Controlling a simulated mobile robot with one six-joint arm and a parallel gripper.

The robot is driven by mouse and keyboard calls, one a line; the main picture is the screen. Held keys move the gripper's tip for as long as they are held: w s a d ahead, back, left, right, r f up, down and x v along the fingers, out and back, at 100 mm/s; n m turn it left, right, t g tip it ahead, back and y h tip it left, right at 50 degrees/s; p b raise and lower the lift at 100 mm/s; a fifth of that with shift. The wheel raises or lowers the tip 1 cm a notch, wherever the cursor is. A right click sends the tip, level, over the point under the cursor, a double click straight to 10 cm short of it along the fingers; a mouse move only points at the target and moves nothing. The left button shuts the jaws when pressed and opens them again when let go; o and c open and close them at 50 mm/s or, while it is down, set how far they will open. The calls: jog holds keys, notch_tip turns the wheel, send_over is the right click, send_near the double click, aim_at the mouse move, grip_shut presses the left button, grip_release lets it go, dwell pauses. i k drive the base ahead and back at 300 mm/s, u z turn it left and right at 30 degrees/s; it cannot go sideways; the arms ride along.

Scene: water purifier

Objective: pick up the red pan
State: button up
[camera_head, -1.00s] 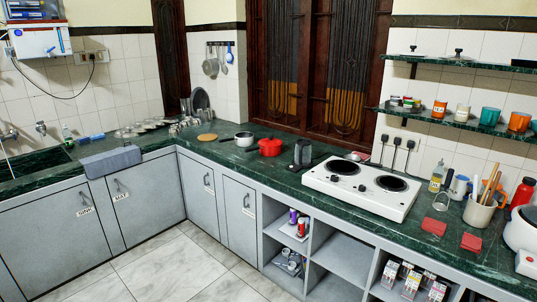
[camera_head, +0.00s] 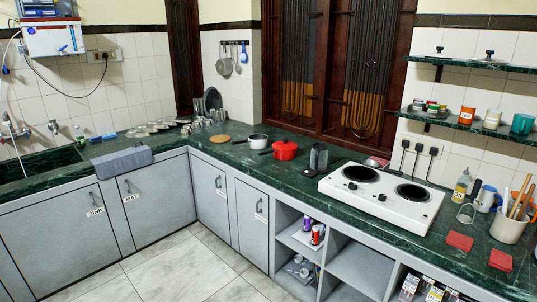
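The red pan (camera_head: 285,150) stands upright on the dark green counter (camera_head: 240,168), left of the white two-plate stove. It has a short dark handle pointing left. Its inside is mostly hidden at this angle. A smaller white pot (camera_head: 257,141) with a dark handle stands just behind it to the left. My gripper is not in view.
A black-and-grey appliance (camera_head: 318,158) stands right of the red pan, with the white stove (camera_head: 382,193) beyond it. A round wooden board (camera_head: 219,138) lies to the left. Grey cabinets (camera_head: 208,194) front the counter. The tiled floor (camera_head: 190,272) before them is clear.

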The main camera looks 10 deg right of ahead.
aim_at(284, 156)
jog(key=u, duration=0.45)
jog(key=i, duration=0.65)
jog(key=u, duration=0.85)
jog(key=i, duration=2.35)
jog(key=z, duration=0.55)
jog(key=i, duration=0.75)
jog(key=z, duration=0.2)
